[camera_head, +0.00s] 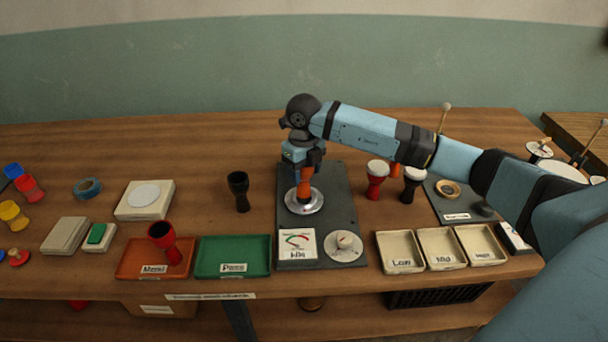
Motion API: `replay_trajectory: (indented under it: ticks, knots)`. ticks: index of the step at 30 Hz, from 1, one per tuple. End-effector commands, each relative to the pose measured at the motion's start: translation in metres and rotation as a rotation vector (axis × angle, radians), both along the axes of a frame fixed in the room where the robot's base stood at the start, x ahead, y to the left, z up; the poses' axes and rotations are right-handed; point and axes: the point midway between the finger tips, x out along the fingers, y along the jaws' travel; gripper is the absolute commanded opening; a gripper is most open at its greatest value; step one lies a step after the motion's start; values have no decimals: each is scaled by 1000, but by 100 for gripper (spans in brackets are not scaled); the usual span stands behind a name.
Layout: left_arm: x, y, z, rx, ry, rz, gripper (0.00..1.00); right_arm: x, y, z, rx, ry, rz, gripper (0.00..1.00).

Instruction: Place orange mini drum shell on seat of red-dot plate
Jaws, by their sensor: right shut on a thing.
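My right gripper (304,162) comes down from above and is shut on the orange mini drum shell (305,188). The shell is upright, with its upper part partly hidden by the gripper. Its foot is over the middle of a round silver plate (292,207) on a dark grey board (333,188). I cannot tell whether it touches the plate. No red dot shows on this plate; its middle is covered by the shell. My left gripper is not in view.
A meter card (297,243) and a round dial (343,246) sit at the board's front. A black goblet shell (238,190) stands left of the board. Orange (135,262) and green (235,255) trays and cream trays (399,251) line the front edge. White-topped drums (377,178) stand to the right.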

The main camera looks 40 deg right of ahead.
Motion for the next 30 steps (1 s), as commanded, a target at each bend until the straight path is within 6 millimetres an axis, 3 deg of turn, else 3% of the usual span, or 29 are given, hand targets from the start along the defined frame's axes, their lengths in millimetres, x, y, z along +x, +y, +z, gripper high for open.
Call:
replay_trajectory:
  ticks: [3,14,15,18,26,30]
  knots:
    - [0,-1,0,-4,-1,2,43,0,0,-14,-1,0,0,33]
    - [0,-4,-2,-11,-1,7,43,0,0,-19,-1,0,0,33]
    - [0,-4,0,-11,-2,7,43,0,0,-18,-1,0,0,63]
    - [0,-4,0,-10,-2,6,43,0,0,-18,-1,0,0,82]
    - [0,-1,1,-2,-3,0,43,0,0,-16,-1,0,0,82]
    - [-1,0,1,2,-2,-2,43,0,0,-5,-1,-2,0,82]
